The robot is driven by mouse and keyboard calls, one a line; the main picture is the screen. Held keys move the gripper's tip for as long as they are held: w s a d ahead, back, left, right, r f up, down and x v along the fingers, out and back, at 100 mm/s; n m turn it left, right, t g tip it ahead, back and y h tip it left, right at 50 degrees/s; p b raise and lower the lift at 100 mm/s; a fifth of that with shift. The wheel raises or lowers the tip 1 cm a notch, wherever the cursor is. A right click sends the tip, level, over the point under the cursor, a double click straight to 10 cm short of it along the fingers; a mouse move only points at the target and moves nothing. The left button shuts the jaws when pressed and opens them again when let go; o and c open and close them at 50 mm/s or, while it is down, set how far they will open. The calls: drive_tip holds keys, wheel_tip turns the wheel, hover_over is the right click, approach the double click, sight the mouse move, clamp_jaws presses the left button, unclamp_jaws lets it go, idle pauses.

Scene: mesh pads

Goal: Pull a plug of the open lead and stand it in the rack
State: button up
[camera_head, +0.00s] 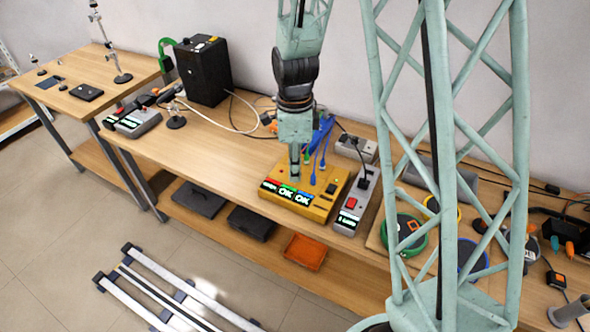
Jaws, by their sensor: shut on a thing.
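A yellow box (330,203) on the bench has small displays on its front with red, green and blue markings. Two displays read OK; the leftmost text is too small to read. My gripper (295,176) points down at the top of this box, at its left part, and is shut on what seems to be a plug, mostly hidden by the fingers. Blue plugs (313,179) with blue leads (317,158) stand in the box just right of my gripper. A green plug (306,157) shows behind it. I cannot make out the rack for certain.
A grey power strip (351,215) with a red switch stands right of the yellow box. A board (382,240) with coloured rings lies farther right, partly behind my lattice column. A black case (203,70) stands at the back left.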

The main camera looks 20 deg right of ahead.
drive_tip(key=w+a+f+n+b, duration=0.1)
drive_tip(key=w+f+n+b, duration=0.1)
drive_tip(key=w+n, duration=0.7)
drive_tip(key=w+a+f+n+b, duration=0.1)
drive_tip(key=w+f+n+b, duration=0.2)
drive_tip(key=w+n, duration=0.6)
drive_tip(key=n, duration=0.4)
drive_tip(key=shift+a+f, duration=0.15)
drive_tip(key=shift+f, duration=0.2)
drive_tip(key=shift+w, duration=0.1)
drive_tip(key=shift+w, duration=0.15)
